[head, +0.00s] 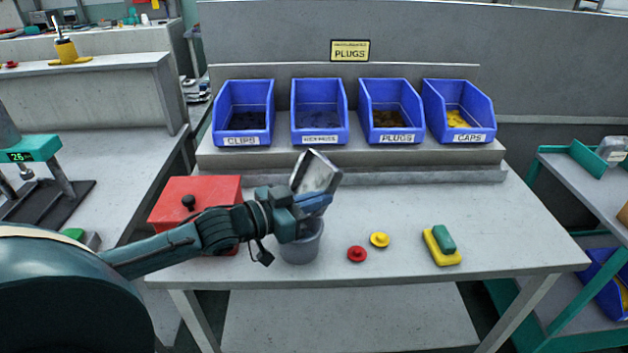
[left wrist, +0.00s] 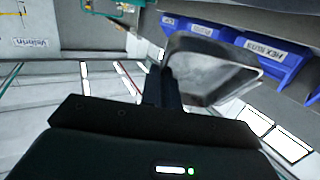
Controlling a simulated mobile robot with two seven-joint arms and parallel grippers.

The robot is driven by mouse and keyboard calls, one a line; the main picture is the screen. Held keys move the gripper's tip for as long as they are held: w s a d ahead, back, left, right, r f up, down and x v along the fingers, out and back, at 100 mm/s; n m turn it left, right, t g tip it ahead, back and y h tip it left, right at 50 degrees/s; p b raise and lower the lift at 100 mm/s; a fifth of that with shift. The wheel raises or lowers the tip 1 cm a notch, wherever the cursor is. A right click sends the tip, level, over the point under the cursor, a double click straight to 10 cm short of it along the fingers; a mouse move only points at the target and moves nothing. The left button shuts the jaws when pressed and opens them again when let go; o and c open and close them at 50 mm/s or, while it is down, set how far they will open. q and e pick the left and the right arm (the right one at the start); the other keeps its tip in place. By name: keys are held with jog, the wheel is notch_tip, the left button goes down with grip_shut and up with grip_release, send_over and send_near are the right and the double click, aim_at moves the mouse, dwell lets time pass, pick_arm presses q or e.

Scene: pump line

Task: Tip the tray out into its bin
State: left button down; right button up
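My left gripper (head: 308,198) is shut on a small grey metal tray (head: 318,172). The tray is steeply tilted and held above the table, in front of the hex nuts bin (head: 320,127). In the left wrist view the tray (left wrist: 208,72) shows a grey, bare-looking inside; I cannot make out any parts in it. The fingers (left wrist: 163,92) grip its near edge. Blue bins stand in a row: clips (head: 241,127), hex nuts, plugs (head: 392,126) and caps (head: 461,122). Clips and hex nuts hold dark contents. My right gripper is not in view.
A grey cup (head: 301,247) stands below the gripper. A red box (head: 190,192) with a black knob is left of it. A red plug (head: 357,254), a yellow plug (head: 380,239) and a yellow-green block (head: 440,248) lie to the right. The table's right part is clear.

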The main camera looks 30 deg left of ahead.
aim_at(335, 170)
pick_arm(q)
jog(key=shift+r+p, duration=2.25)
jog(key=shift+p, duration=0.15)
jog(key=r+g+p, duration=0.1)
jog(key=p, duration=0.3)
jog(key=shift+r, duration=0.2)
jog(key=shift+g+y, duration=0.4)
jog(key=shift+w+r, duration=0.1)
jog(key=shift+r+g+y, duration=0.5)
jog(key=shift+g, duration=0.4)
jog(key=shift+r+g+y, duration=0.5)
jog(key=shift+g, duration=0.4)
jog(key=shift+r+g, duration=0.1)
jog(key=shift+g, duration=0.4)
notch_tip(335, 170, up, 2)
jog(key=g+y, duration=0.2)
jog(key=g, duration=0.2)
jog(key=shift+r+y, duration=0.15)
jog(key=shift+y, duration=0.25)
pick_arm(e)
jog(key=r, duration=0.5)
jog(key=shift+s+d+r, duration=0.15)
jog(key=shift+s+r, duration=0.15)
